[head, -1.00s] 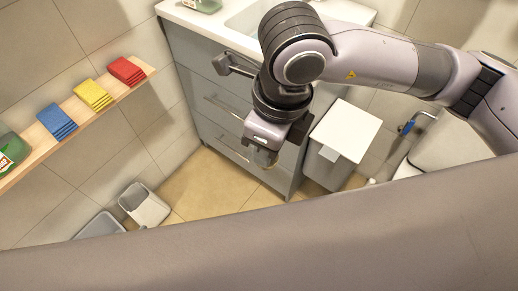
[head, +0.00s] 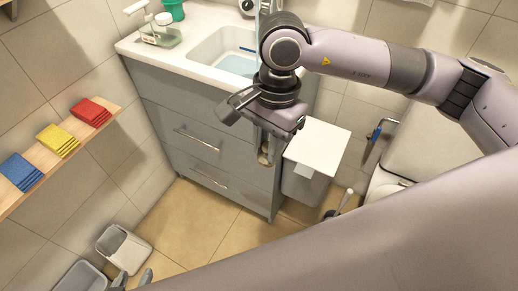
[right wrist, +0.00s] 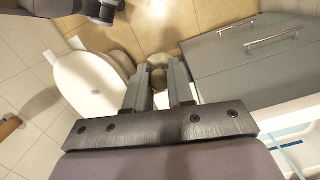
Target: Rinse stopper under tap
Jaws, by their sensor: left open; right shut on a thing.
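My right gripper (head: 266,148) hangs in front of the grey sink cabinet, outside the basin and below the counter's level. In the right wrist view its fingers (right wrist: 159,95) are closed on a small round brownish thing, likely the stopper (right wrist: 158,76); its details are hard to make out. The white sink basin (head: 205,52) holds a bluish patch and a dark blue strip. Part of the tap (head: 246,6) shows at the top edge, with a pale bluish vertical streak beside it, partly hidden by my arm. My left gripper (head: 134,281) shows only its open fingertips at the bottom left.
A soap bottle (head: 161,32) and a green cup (head: 173,9) stand on the counter. A white-lidded bin (head: 318,145) stands right of the cabinet (head: 205,125). A toilet is further right. A shelf (head: 62,160) holds coloured cloths. Open bins (head: 123,247) stand on the floor.

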